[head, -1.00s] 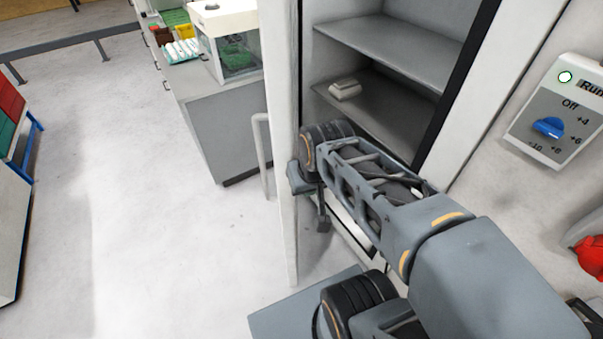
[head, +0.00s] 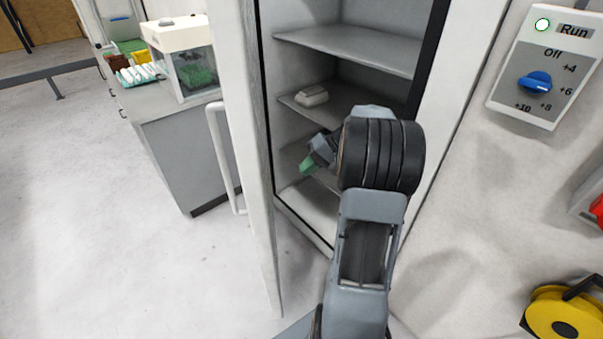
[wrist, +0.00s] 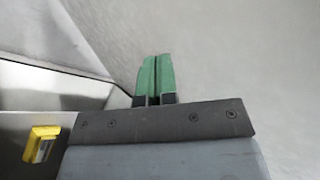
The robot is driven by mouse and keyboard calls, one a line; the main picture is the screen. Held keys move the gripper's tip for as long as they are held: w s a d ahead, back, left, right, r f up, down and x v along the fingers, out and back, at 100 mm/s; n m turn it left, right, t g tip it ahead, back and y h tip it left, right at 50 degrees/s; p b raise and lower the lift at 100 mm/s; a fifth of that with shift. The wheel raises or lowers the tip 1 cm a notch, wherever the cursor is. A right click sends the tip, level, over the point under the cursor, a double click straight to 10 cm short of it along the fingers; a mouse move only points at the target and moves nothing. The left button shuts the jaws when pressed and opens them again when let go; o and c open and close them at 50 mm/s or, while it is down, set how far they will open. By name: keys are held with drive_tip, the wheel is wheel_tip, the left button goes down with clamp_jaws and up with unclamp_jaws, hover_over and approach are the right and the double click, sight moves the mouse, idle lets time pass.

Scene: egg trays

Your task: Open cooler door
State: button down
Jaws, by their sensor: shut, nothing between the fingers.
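The cooler door (head: 240,95) is a white panel standing open, edge toward me, left of the cooler's interior in the head view. Its long white handle (head: 222,155) is on the door's left side. The cooler's grey shelves (head: 345,48) show beyond the opening. My gripper (head: 306,166) has green fingertips and is in front of the opening, right of the door's inner side. In the wrist view the green fingers (wrist: 154,78) are closed together with nothing between them. I cannot tell whether the gripper touches the door. My wrist hides part of the lower shelves.
A small white box (head: 312,96) lies on a cooler shelf. A control panel with a blue knob (head: 535,83) is on the wall at right. A yellow reel (head: 565,315) is low at right. A grey cabinet (head: 180,150) stands behind the door. The floor at left is clear.

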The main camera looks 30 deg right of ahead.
drive_tip(key=w+a+f+p, duration=0.1)
drive_tip(key=w+a+f, duration=0.3)
drive_tip(key=a, duration=0.4)
drive_tip(key=shift+a+f, duration=0.4)
drive_tip(key=shift+f, duration=0.3)
drive_tip(key=shift+w+a, duration=0.1)
drive_tip(key=shift+w, duration=0.05)
